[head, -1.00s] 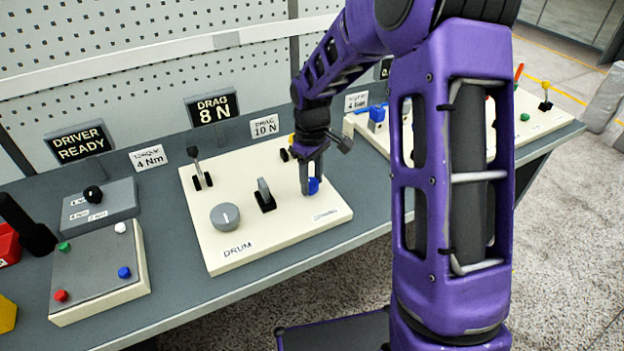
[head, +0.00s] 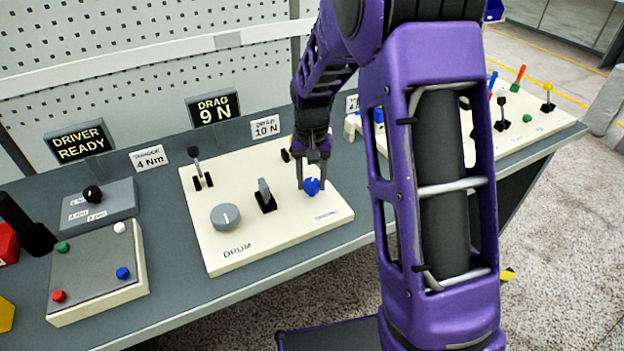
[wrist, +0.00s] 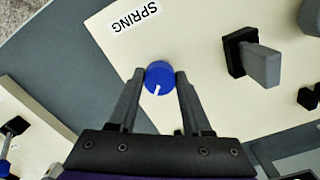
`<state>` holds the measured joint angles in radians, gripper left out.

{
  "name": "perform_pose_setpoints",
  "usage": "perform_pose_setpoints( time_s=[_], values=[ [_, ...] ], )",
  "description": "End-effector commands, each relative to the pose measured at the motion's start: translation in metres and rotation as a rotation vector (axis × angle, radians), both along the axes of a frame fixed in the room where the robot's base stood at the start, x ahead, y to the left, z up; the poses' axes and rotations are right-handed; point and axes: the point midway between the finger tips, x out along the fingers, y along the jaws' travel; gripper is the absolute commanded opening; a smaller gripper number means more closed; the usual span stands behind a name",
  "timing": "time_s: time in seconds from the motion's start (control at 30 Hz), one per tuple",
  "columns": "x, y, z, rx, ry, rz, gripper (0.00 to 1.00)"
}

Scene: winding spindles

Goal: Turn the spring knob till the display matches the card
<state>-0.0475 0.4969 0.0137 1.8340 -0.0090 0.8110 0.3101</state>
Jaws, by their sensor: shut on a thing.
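The blue spring knob (head: 312,186) stands on the cream drum panel (head: 290,235). In the wrist view the knob (wrist: 159,75) shows a white pointer line, beside the SPRING label (wrist: 134,16). My gripper (head: 312,187) points down over the panel, one finger on each side of the knob. In the wrist view my gripper (wrist: 159,77) is shut on the knob. The display (head: 214,108) reads DRAG 9 N. The card (head: 265,126) in front of it to the right reads 10 N.
A grey dial (head: 225,217), a grey lever (head: 265,196) and a black-handled lever (head: 196,168) stand on the same panel. A button box (head: 98,275) is at the left. Another panel (head: 535,118) with levers is at the right, partly behind my arm.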

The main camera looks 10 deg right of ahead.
Motion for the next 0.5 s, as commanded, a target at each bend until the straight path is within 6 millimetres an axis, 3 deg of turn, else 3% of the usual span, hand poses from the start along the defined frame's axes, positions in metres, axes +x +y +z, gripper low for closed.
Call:
perform_pose_setpoints(
  time_s=[0.5],
  values=[
    [0.0011, 0.0011, 0.0010, 0.000, -0.002, -0.269, 0.00]
  ],
)
